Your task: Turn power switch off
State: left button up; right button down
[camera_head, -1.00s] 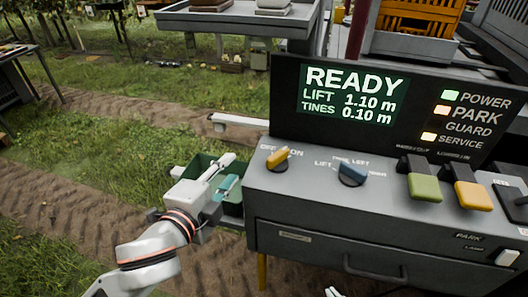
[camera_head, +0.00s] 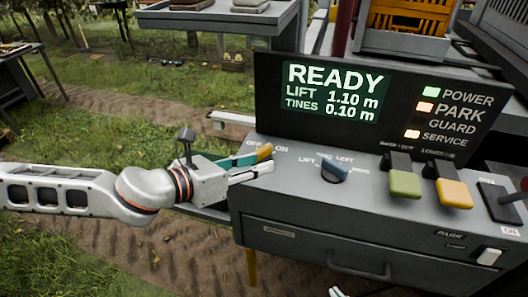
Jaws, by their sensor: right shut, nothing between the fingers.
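The power switch is an orange knob (camera_head: 265,151) at the left end of the grey console top, between the labels OFF and ON. It is partly hidden by my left gripper (camera_head: 264,162). That gripper comes in from the left with its fingers apart, their tips right at the knob; I cannot tell whether they touch it. The POWER lamp (camera_head: 430,91) is lit green, and the screen (camera_head: 334,91) reads READY. Only a white tip of my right gripper (camera_head: 335,292) shows at the bottom edge.
Green (camera_head: 404,184) and yellow (camera_head: 454,193) levers stand further right, then a red-topped lever (camera_head: 524,185). The upright display panel rises behind the knobs.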

aim_at(258, 150)
pick_arm(q)
jog(key=w+a, duration=0.1)
jog(key=w+a+m, duration=0.1)
jog(key=a, duration=0.1)
jog(key=a+m+y, duration=0.1)
jog(key=shift+w+a, duration=0.25)
jog(key=shift+w, duration=0.15)
jog(key=shift+x, duration=3.95)
jog(key=shift+r, duration=0.1)
grip_shut()
